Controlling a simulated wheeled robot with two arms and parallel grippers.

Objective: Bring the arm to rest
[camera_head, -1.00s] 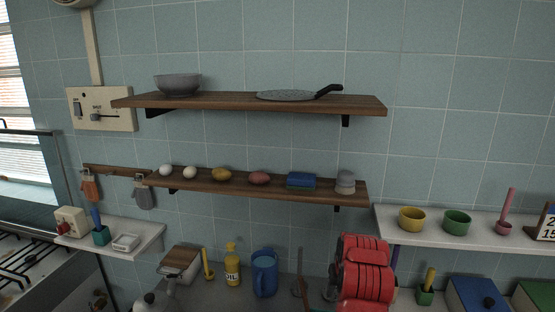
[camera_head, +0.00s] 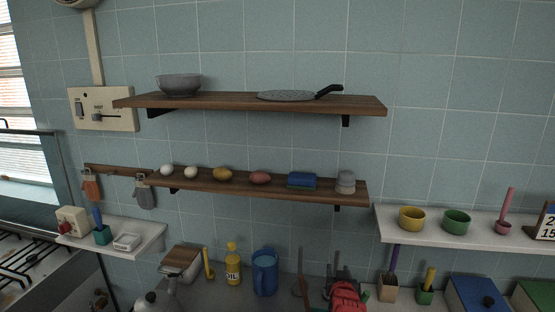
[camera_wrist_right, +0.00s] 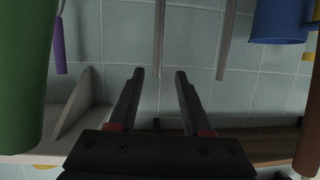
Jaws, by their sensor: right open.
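My right gripper (camera_head: 341,274) is low at the bottom of the head view, in front of the counter, with my red arm partly cut off below it. In the right wrist view its two dark fingers (camera_wrist_right: 160,76) stand apart with nothing between them. The wrist picture appears upside down. Tiled wall and two upright rods (camera_wrist_right: 228,40) show beyond the fingertips. A blue mug (camera_head: 265,274) stands to the gripper's left in the head view; it also shows in the wrist view (camera_wrist_right: 278,22). My left gripper is not in view.
A yellow oil bottle (camera_head: 233,266) is left of the mug. The lower wall shelf (camera_head: 205,184) holds eggs and other items. A white shelf (camera_head: 485,226) is at right.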

